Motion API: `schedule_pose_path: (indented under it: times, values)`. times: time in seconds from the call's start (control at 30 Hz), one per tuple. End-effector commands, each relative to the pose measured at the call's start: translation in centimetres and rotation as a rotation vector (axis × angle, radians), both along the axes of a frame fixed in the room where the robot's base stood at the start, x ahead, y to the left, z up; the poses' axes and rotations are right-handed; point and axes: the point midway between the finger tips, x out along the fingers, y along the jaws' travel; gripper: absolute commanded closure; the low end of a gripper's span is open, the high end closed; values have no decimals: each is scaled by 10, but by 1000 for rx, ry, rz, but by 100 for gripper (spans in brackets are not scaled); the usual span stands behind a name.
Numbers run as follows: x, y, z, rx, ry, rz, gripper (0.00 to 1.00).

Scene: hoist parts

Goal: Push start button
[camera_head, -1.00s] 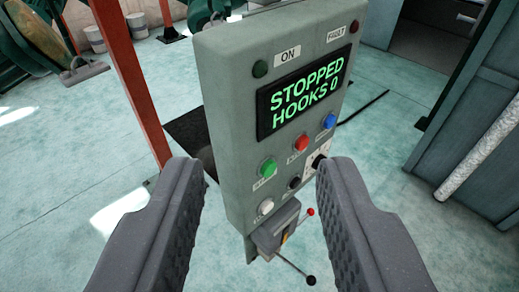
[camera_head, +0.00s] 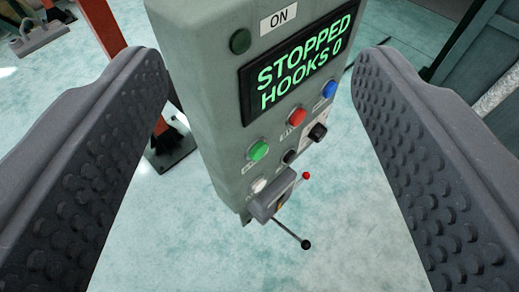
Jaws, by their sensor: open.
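The grey control panel (camera_head: 213,110) stands upright in the middle of the view, seen from above. Its screen (camera_head: 298,72) reads "STOPPED HOOKS 0" in green letters. A green button (camera_head: 258,150) sits below the screen at the left, with a red button (camera_head: 297,116) and a blue button (camera_head: 329,88) in a row to its right. The labels under the buttons are too small to read. My gripper (camera_head: 258,75) is open and empty. Its two ridged fingers stand wide apart on either side of the panel, and I see no contact.
A white button (camera_head: 259,185) and a black knob (camera_head: 317,132) sit lower on the panel. A grey box with levers (camera_head: 272,198) juts out at its bottom. A red post (camera_head: 103,22) stands behind at the left. The pale floor (camera_head: 190,240) around is mostly clear.

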Motion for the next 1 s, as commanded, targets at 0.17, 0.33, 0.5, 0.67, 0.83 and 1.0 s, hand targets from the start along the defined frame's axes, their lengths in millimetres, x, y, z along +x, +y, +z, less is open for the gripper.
schedule_pose_path:
  times: [0.17,0.33,0.5,0.67,0.83,1.0]
  values:
    - [0,0,0,0,0,0,42]
    - [0,0,0,0,0,0,73]
    - [0,0,0,0,0,0,100]
    - [0,0,0,0,0,0,100]
    - [0,0,0,0,0,0,100]
    - [0,0,0,0,0,0,100]
